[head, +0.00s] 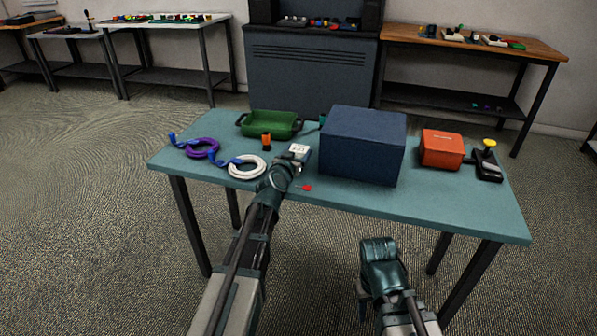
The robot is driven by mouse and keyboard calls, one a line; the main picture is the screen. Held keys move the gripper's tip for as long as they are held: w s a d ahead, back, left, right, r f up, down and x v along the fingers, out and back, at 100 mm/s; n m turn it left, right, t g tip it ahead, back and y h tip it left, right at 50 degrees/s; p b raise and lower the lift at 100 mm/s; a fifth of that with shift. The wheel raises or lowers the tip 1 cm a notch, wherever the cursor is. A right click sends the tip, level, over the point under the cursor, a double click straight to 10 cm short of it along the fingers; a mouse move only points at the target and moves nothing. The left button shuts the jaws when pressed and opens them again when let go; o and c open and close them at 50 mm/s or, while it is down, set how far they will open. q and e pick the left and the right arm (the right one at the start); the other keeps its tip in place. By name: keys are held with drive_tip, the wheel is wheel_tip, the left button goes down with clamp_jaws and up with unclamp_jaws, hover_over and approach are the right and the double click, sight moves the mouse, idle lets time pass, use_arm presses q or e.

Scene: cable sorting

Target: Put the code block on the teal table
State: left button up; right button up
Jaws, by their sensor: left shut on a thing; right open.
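The teal table (430,192) stands in front of me. A small white block with dark marks (299,148), which looks like the code block, is at the tips of my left gripper (297,156). My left gripper reaches over the middle of the table and is shut on this block. The gripper hides the block's lower part, so I cannot tell whether it touches the tabletop. My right gripper (379,243) is open, off the table's front edge; its fingers are hard to make out.
A large blue box (362,147) stands just right of the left gripper. A green tray (270,124), an orange-black item (266,141), purple cable (203,148), white cable (247,167), red piece (307,187) and orange box (441,149) are on the table. The front right tabletop is clear.

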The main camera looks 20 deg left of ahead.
use_arm(q)
drive_tip(key=shift+f, duration=0.1)
wheel_tip(320, 180, down, 4)
drive_tip(key=b, duration=0.3)
drive_tip(key=shift+b, duration=0.4)
drive_tip(key=shift+r, duration=0.2)
drive_tip(key=shift+f, duration=0.15)
drive_tip(key=o, duration=1.4)
drive_tip(key=shift+o, duration=0.2)
drive_tip(key=s, duration=0.4)
drive_tip(key=s+r+p, duration=0.1)
drive_tip(key=s, duration=0.3)
drive_tip(key=s+r+p, duration=0.1)
drive_tip(key=s, duration=0.3)
drive_tip(key=shift+a, duration=0.2)
